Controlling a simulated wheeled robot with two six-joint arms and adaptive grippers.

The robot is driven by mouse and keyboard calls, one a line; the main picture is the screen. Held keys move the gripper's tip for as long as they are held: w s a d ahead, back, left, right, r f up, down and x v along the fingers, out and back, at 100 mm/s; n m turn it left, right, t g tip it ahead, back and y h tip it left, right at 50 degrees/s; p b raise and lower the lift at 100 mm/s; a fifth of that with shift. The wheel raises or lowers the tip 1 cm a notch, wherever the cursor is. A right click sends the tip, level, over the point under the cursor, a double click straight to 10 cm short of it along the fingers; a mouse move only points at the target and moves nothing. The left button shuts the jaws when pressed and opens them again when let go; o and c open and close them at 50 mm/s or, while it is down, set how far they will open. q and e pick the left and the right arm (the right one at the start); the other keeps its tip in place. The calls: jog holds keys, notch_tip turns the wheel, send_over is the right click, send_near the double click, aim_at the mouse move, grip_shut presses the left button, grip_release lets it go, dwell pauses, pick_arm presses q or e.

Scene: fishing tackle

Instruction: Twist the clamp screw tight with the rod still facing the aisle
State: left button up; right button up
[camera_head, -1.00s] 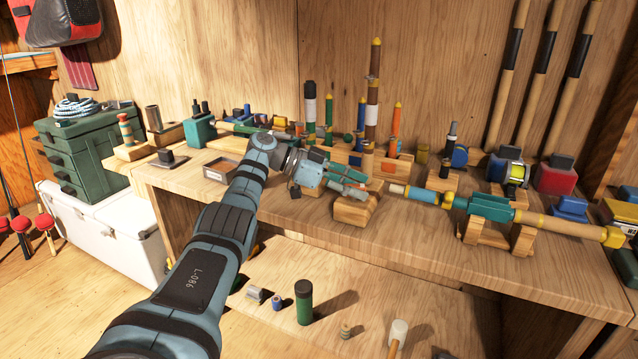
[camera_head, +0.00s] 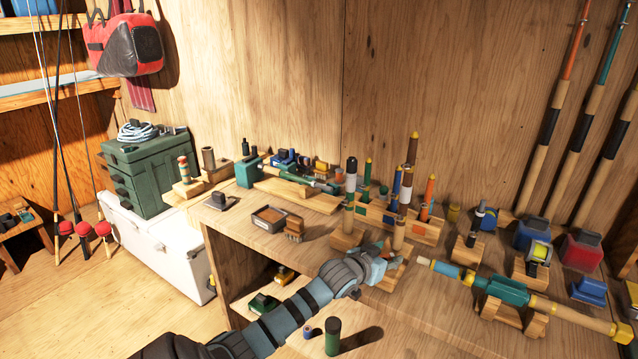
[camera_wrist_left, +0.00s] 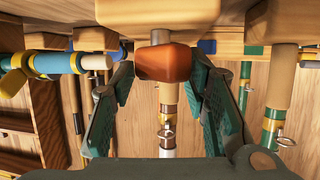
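The rod (camera_head: 460,274), with blue and yellow bands, lies across wooden supports on the bench, its tan tip toward the left. A teal holder (camera_head: 505,291) sits around it. My left gripper (camera_head: 384,262) is low at the bench beside a wooden block, just left of the rod tip. In the left wrist view, my gripper (camera_wrist_left: 163,75) is open, with an orange-brown knob (camera_wrist_left: 165,62) on a short grey shaft between its fingers; this looks like the clamp screw. I cannot tell whether the fingers touch it. The banded rod (camera_wrist_left: 48,64) also shows there. The head view hides the knob.
Upright rods in a wooden rack (camera_head: 386,217) stand just behind my gripper. A small tray (camera_head: 277,219) and a teal vise (camera_head: 246,172) are to the left. Reels and jars (camera_head: 580,251) crowd the right back. The front bench left of the gripper is fairly clear.

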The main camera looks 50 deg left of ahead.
pick_arm(q)
jog(key=shift+d+f+n+y+b, duration=0.15)
jog(key=shift+n+y+b, duration=0.15)
jog(key=shift+n+y, duration=0.5)
jog(key=r+p+v, duration=0.1)
jog(key=p+v, duration=0.2)
jog(key=v, duration=1.2)
jog(key=s+a+f+m+g+p, duration=0.1)
jog(key=s+f+g, duration=0.2)
jog(key=f, duration=1)
jog(key=s+a+f+g+p, duration=0.1)
jog(key=s+f+g, duration=0.2)
jog(key=f, duration=1.1)
jog(key=s, duration=0.3)
jog(key=shift+s+f+m+g+h+p, duration=0.3)
jog(key=shift+m+h+p, duration=0.05)
jog(key=shift+m+h, duration=0.05)
